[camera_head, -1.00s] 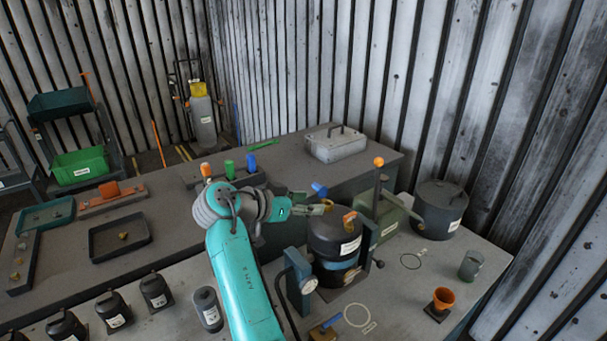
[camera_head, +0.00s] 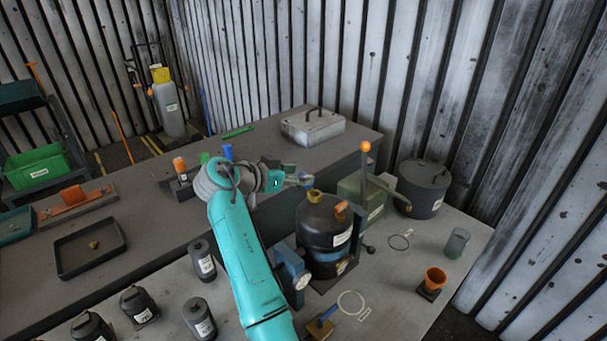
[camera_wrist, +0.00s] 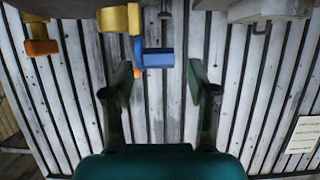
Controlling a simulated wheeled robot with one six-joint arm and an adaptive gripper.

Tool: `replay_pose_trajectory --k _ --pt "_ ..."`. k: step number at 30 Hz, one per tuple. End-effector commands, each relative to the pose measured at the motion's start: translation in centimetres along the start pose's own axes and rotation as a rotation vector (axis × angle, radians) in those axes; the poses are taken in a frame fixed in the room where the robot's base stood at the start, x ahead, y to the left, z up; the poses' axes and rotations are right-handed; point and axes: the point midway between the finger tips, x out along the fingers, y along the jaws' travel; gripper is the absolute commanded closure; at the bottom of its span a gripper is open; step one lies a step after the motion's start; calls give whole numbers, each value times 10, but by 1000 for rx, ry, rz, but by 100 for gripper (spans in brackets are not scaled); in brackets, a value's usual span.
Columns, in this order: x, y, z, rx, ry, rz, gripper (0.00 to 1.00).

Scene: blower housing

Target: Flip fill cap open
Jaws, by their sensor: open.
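A black vessel (camera_head: 322,232) with a white label stands in a blue-sided stand on the bench. Its top carries a brass fitting (camera_head: 314,196) and an orange piece (camera_head: 341,207); I cannot tell for sure which is the fill cap. My gripper (camera_head: 304,180) is above and beside the vessel's top at its left, open, with nothing seen between the fingers. In the wrist view the fingers (camera_wrist: 160,88) are spread apart. A blue tab (camera_wrist: 153,58) by a yellow block (camera_wrist: 120,19) shows ahead of them, and an orange piece (camera_wrist: 42,47) is at upper left.
A green box (camera_head: 363,200) with an orange-knobbed lever (camera_head: 365,147) stands close behind the vessel. A dark lidded pot (camera_head: 422,190) is to its right. Black canisters (camera_head: 138,303) line the front left.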

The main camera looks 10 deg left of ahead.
Motion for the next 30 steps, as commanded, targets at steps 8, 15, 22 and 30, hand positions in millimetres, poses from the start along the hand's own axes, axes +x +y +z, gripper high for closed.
replay_pose_trajectory --k 8,15,22,30 --pt "24 0 -1 0 1 0 42" --pt "26 0 0 0 1 0 42" --pt "26 0 0 0 1 0 82" --pt "26 -3 1 -47 0 19 95"
